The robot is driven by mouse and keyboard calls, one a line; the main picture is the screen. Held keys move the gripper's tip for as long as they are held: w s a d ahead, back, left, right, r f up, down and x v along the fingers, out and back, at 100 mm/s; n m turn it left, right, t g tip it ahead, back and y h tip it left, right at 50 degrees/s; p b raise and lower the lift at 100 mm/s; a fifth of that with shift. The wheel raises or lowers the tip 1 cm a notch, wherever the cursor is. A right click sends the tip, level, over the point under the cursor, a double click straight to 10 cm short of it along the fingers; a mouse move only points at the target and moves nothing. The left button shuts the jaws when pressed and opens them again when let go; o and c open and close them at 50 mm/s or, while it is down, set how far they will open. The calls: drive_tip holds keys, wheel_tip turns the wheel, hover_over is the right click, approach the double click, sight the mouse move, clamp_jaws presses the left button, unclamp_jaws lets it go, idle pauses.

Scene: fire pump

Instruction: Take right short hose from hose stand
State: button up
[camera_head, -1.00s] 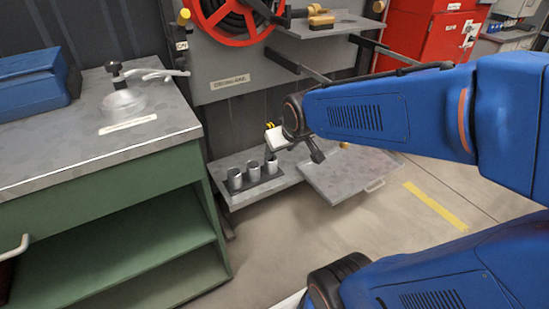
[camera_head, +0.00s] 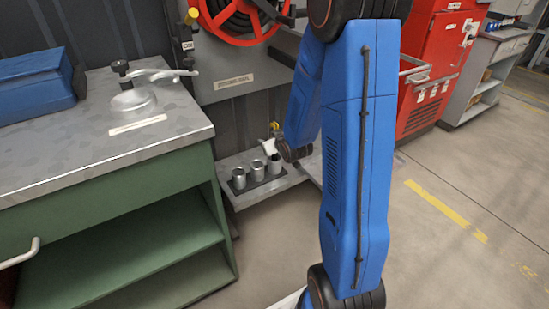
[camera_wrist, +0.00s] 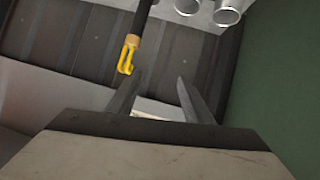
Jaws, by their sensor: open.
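The hose stand is a low grey shelf (camera_head: 240,200) with a dark holder bearing three short metal tubes. The right short hose (camera_head: 275,164) is the rightmost tube in the head view, upright in the holder. My gripper (camera_head: 267,146) shows there as a small pale piece just above and behind that tube, partly hidden by my arm. In the wrist view my gripper (camera_wrist: 158,95) has its two fingers apart with nothing between them. Two tube mouths (camera_wrist: 228,12) show at the top edge of that view, beyond the fingertips; which tubes they are I cannot tell.
A green cabinet (camera_head: 120,190) with a grey top stands left of the stand. A red hose reel (camera_head: 240,20) is above. Open floor (camera_head: 440,255) lies to the right.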

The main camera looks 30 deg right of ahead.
drive_tip(key=s+d+f+m+t, duration=0.1)
drive_tip(key=d+f+t, duration=0.2)
drive_tip(key=f, duration=0.6)
drive_tip(key=s+d+f+m+t, duration=0.1)
drive_tip(key=d+f+t, duration=0.25)
drive_tip(key=f, duration=0.45)
drive_tip(key=w+d, duration=0.2)
drive_tip(key=w, duration=1.5)
drive_tip(key=shift+d+f+g+h, duration=0.35)
drive_tip(key=shift+f+g+h, duration=0.05)
drive_tip(key=shift+g, duration=0.05)
drive_tip(key=shift+s, duration=0.1)
clamp_jaws()
